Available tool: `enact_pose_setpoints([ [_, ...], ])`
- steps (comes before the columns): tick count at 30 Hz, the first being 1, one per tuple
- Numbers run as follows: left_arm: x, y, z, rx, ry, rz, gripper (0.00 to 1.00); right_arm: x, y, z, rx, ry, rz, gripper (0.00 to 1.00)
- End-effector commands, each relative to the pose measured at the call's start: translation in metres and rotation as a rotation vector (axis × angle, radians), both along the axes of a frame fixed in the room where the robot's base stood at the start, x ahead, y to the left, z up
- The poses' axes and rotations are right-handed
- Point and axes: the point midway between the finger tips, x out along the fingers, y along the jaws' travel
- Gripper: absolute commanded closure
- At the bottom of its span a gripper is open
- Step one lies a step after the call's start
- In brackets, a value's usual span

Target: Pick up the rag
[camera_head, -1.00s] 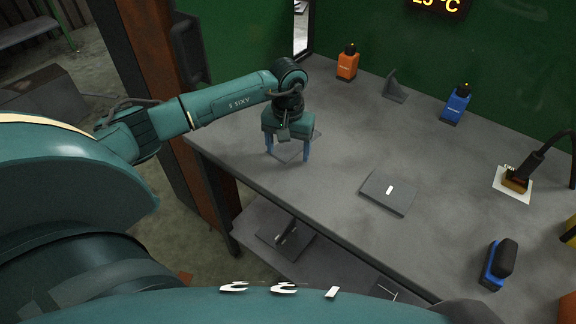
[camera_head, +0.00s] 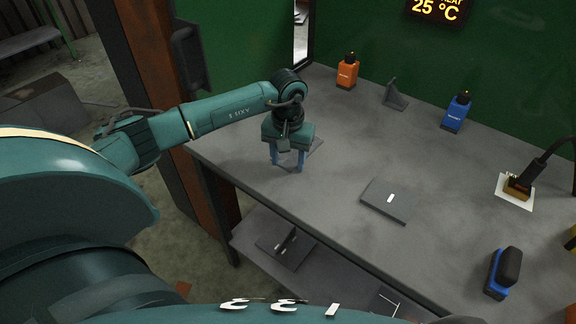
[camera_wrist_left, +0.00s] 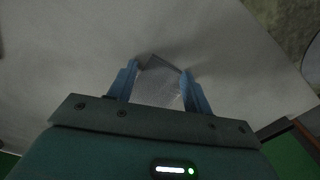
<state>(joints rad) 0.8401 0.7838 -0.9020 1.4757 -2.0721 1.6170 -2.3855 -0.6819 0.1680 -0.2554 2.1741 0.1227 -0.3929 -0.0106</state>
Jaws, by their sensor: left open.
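The rag (camera_head: 316,146) is a thin grey sheet on the left part of the grey table; my left gripper partly hides it in the head view. In the left wrist view the rag (camera_wrist_left: 160,84) shows as a lighter grey patch between the two blue fingers. My left gripper (camera_head: 287,166) points down over the rag, its fingers apart on either side of it. In the wrist view the left gripper (camera_wrist_left: 160,68) is open. I cannot tell whether the fingertips touch the rag or the table. My right gripper is not in view.
On the table (camera_head: 345,125) stand an orange bottle (camera_head: 347,74), a grey bracket (camera_head: 395,97), a blue bottle (camera_head: 457,113), a flat grey plate (camera_head: 388,201) and a blue-black brush-like object (camera_head: 503,273). A dark tool (camera_head: 518,186) rests on white paper at right. A green wall closes the back.

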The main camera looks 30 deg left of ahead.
Motion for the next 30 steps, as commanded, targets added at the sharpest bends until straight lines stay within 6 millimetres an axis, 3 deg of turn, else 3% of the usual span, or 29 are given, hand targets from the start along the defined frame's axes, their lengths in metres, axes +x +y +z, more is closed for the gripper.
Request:
enact_pose_setpoints([
  [30, -0.0020, -0.0014, -0.0039, -0.001, 0.007, -0.003, 0.93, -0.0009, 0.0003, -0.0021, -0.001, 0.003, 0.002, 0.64],
])
